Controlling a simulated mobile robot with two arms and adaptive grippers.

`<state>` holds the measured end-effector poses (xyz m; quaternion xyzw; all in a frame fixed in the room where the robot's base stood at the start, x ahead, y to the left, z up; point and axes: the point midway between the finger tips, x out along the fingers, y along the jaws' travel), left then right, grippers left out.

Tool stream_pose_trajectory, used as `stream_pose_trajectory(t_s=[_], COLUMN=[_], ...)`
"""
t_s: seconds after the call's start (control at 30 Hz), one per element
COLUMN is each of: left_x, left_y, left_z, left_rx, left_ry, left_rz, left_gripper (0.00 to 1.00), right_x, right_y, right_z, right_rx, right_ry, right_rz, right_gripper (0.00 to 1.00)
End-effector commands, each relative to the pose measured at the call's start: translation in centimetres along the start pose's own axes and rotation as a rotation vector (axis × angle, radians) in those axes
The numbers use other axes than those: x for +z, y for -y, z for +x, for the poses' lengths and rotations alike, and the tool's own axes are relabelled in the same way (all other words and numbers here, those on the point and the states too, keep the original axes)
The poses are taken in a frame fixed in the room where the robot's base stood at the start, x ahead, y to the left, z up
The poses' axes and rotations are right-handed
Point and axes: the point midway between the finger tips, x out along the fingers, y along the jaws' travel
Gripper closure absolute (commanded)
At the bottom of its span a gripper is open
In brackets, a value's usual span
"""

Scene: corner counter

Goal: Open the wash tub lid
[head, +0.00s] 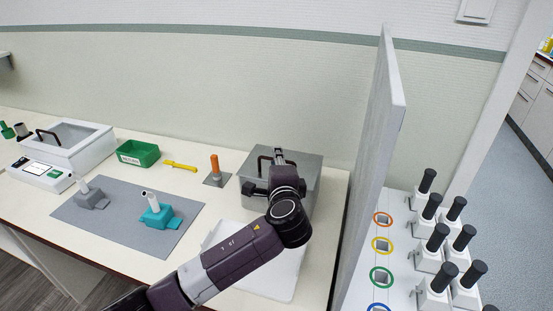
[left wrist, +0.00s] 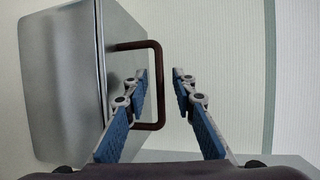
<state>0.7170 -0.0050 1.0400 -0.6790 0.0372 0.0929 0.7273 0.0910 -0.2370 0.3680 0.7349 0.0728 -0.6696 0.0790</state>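The wash tub (head: 306,176) is a grey metal box at the back right of the counter. Its lid looks shut, and a dark brown U-shaped handle (head: 265,160) stands up from it. My left gripper (head: 279,158) is over the tub beside the handle, partly hidden by its own wrist in the head view. In the left wrist view the gripper (left wrist: 160,85) is open with blue pads. My right gripper is not in view.
A white tray (head: 285,280) lies in front. An orange-handled tool (head: 214,165), yellow item (head: 180,166), green bin (head: 138,154), and white machine (head: 70,150) are to the left.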

Motion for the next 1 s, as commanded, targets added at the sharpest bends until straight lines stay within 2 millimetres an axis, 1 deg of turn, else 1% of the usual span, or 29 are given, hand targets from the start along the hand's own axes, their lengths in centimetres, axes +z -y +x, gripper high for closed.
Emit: stream_pose_trajectory(t_s=[0.03,0.1,0.23,0.4,0.47,0.63,0.87,1.0], left_x=[-0.02,-0.03,-0.02,-0.02,-0.02,-0.02,-0.01,-0.01], left_y=[0.01,-0.01,0.00,0.00,-0.01,-0.03,-0.02,0.31], left_z=[0.05,0.06,0.05,0.04,0.04,0.03,0.03,0.02], left_rx=[0.000,0.000,0.000,0.000,0.000,0.001,0.002,0.011], left_ry=[0.000,-0.001,-0.001,-0.001,0.000,0.000,0.000,0.000], left_rz=[0.000,0.000,0.000,0.000,0.000,0.000,0.000,0.004], left_gripper=[0.76,0.76,0.77,0.95,1.00,1.00,1.00,1.00], right_x=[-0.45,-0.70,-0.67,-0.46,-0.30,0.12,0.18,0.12], right_y=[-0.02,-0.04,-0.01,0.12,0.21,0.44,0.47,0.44], right_z=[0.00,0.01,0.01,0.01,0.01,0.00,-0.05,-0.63], right_rx=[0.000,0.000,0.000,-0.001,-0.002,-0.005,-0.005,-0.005], right_ry=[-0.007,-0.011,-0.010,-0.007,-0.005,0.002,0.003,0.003], right_rz=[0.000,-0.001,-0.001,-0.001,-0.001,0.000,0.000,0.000], right_gripper=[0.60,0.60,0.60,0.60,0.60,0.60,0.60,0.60])
